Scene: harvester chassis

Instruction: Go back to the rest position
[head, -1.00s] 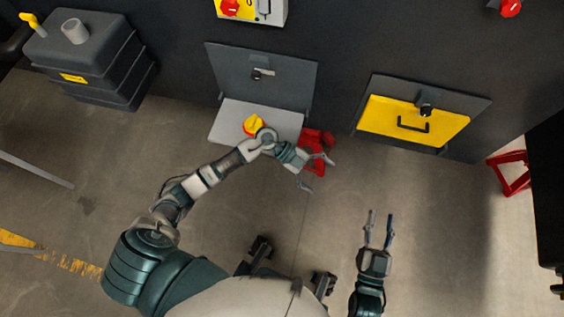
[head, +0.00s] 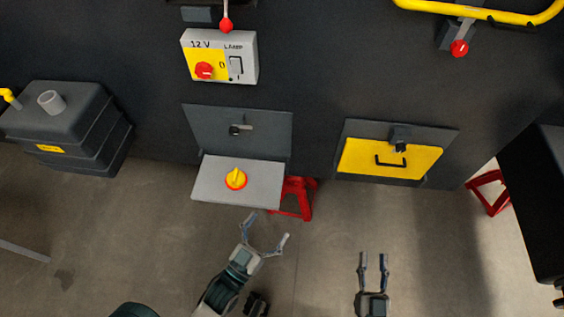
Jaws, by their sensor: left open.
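My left gripper (head: 268,228) is open and empty. It is in front of and below the grey fold-down shelf (head: 210,188), apart from it. My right gripper (head: 373,257) is at the lower right, pointing up the picture, its two fingers apart with nothing between them. A yellow and orange knob (head: 236,178) sits on the grey shelf, under an open grey hatch (head: 205,128) with a latch. Most of both arms is outside the picture.
A 12 V switch box (head: 219,57) with a red knob is on the dark wall. A yellow panel with a black handle (head: 391,161) is to the right. Red stands (head: 305,198) are below the chassis. A dark tank (head: 70,115) stands left. The floor around my grippers is clear.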

